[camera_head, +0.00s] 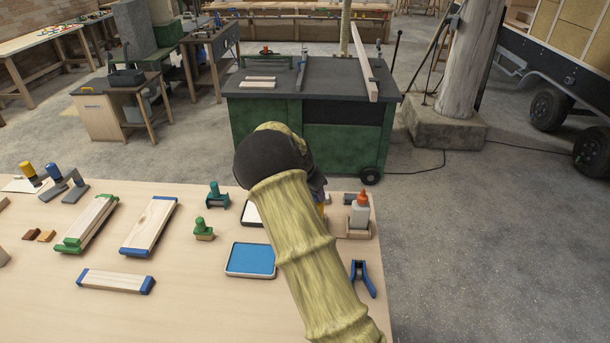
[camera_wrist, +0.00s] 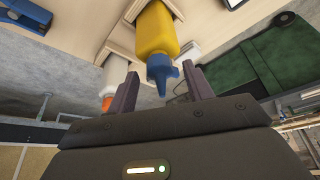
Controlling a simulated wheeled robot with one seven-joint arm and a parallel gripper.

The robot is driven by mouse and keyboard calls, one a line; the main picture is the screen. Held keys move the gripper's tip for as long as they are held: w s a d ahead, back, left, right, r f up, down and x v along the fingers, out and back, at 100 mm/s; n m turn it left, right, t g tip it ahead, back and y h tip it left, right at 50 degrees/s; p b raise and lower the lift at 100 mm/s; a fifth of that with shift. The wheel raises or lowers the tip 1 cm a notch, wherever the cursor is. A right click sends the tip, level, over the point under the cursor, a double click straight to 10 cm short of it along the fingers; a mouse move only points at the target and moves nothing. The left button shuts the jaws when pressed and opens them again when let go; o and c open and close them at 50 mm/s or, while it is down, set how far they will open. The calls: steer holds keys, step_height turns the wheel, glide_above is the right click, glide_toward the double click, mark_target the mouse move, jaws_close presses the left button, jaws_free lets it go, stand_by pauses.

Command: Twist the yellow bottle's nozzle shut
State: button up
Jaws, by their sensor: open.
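My gripper (camera_wrist: 160,68) is open, one finger on each side of the nozzle in the picture, with visible gaps. I cannot tell whether the nozzle lies fully at the depth of the fingertips. In the head view my arm hides nearly all of the bottle; only a yellow sliver (camera_head: 320,208) shows beside the arm.
A white bottle with an orange nozzle (camera_head: 360,212) stands in a wooden holder just right of the yellow bottle. A blue clamp (camera_head: 363,278) lies nearer the table's right edge. A blue-surfaced tray (camera_head: 250,260) and green-handled tools (camera_head: 203,229) lie to the left.

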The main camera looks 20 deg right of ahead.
steer(key=b+v, duration=0.2)
steer(key=v, duration=1.4)
steer(key=shift+b, duration=0.35)
steer(key=shift+s+a, duration=0.1)
steer(key=shift+s, duration=0.05)
steer(key=s+a+f+n+y, duration=0.1)
steer(key=s+a+f+n, duration=0.1)
steer(key=s, duration=0.7)
steer(key=s+a+f+n+y, duration=0.1)
steer(key=s+f+n, duration=0.3)
steer(key=s, duration=0.5)
steer(key=s+a+f+n+y, duration=0.1)
steer(key=s+a+f+n, duration=0.2)
steer(key=s, duration=0.7)
steer(key=shift+a+f+n+y, duration=0.3)
steer(key=shift+f+n, duration=0.3)
steer(key=shift+n, duration=0.6)
steer(key=c, duration=0.3)
steer(key=shift+d, duration=0.1)
